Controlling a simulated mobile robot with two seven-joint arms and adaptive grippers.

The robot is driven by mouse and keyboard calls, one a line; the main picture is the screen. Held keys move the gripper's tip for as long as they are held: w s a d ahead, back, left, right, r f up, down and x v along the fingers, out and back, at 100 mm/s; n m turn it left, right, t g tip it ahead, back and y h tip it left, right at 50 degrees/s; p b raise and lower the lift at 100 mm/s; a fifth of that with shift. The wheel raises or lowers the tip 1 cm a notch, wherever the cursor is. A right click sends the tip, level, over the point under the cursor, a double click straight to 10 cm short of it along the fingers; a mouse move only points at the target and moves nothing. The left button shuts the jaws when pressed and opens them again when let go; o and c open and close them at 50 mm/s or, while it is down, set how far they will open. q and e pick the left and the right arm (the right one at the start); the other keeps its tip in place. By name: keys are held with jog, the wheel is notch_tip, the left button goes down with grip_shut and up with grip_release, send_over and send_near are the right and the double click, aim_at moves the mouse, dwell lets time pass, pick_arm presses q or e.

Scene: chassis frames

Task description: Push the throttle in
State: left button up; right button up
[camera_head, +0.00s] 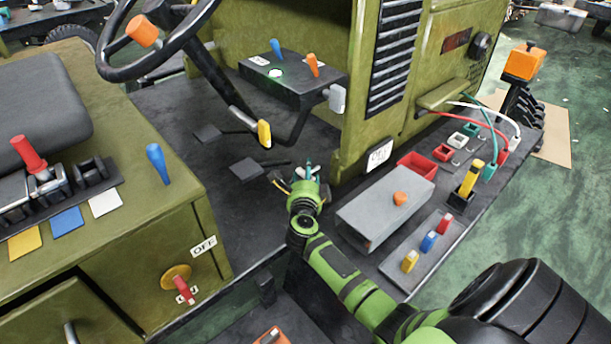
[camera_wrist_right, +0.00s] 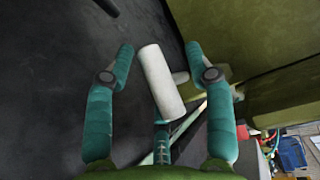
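A pale grey-white handle (camera_head: 337,98), which I take to be the throttle, sticks out from the right side of the dark dash box (camera_head: 290,78). In the right wrist view a white cylinder (camera_wrist_right: 161,82) on a short stub shows between the fingers and looks like the same handle. My right gripper (camera_head: 302,172) is over the dark floor below the dash box, apart from the handle in the head view. Its teal fingers (camera_wrist_right: 160,62) are spread wide and hold nothing. How far the fingertips are from the handle in depth is unclear. My left gripper is out of view.
The dash box also carries a blue lever (camera_head: 276,48) and an orange lever (camera_head: 312,64). The olive engine panel (camera_head: 375,75) rises close on the right. A grey box (camera_head: 385,212) is beside my forearm.

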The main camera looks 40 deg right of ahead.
jog(key=shift+a, duration=0.15)
jog(key=shift+s+a, duration=0.25)
jog(key=v, duration=1.1)
jog(key=shift+s, duration=0.15)
